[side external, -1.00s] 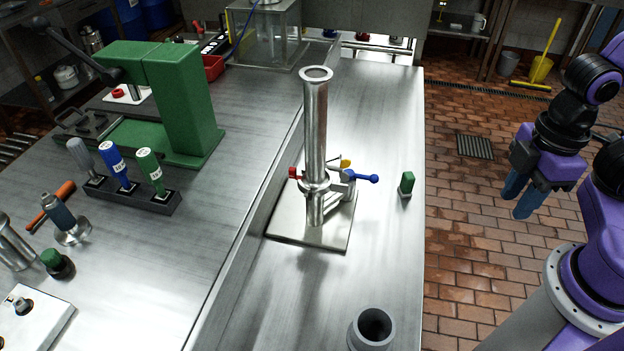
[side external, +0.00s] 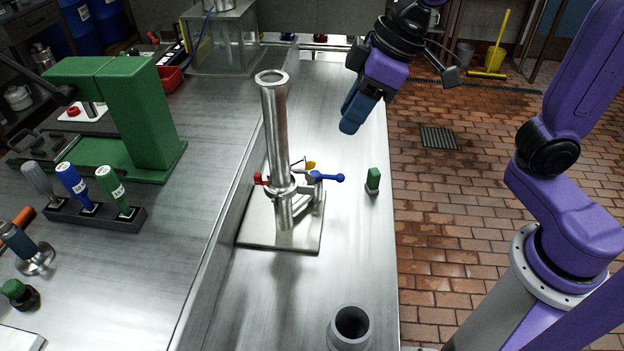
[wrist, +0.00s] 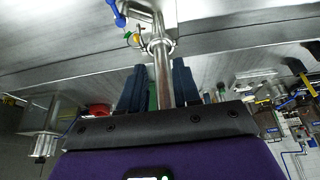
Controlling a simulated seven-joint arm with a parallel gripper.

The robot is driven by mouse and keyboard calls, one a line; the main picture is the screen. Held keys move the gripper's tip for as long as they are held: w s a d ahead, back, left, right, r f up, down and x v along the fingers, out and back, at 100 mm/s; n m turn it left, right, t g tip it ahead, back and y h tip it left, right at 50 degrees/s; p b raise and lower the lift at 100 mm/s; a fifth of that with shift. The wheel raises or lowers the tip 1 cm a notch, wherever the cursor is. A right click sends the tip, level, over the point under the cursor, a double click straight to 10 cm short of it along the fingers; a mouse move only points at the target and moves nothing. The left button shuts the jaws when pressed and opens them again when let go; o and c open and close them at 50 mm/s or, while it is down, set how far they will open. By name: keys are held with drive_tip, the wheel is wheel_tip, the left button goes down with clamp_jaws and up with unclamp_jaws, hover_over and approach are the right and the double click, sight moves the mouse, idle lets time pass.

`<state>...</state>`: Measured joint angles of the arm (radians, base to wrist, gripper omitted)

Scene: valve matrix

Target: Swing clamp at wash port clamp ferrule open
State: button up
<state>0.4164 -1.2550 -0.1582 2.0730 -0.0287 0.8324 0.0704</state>
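The steel pipe assembly (side external: 277,130) stands upright on a square metal plate (side external: 300,238). Near its lower part, a ring-like clamp joint (side external: 284,190) circles it, with a red handle (side external: 260,179) on the left, a yellow one (side external: 310,165) behind and a blue ball-ended lever (side external: 328,177) pointing right. I cannot tell which part is the wash port clamp, or whether it is latched. In the wrist view the pipe (wrist: 163,75) and blue lever (wrist: 116,14) also show. My gripper (side external: 355,112) is up and right of the pipe, apart from it. Its blue fingers (wrist: 158,88) are spread and empty.
A green-topped block (side external: 373,180) stands right of the plate, near the bench edge. A grey cup-like socket (side external: 350,328) is at the front. A green press (side external: 135,120) and a rack of colored-handled tools (side external: 95,213) stand left. Bench around the plate is mostly clear.

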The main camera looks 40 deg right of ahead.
sight(312, 187)
drive_tip(key=x, duration=1.7)
drive_tip(key=shift+s, duration=0.1)
clamp_jaws()
idle(1.0)
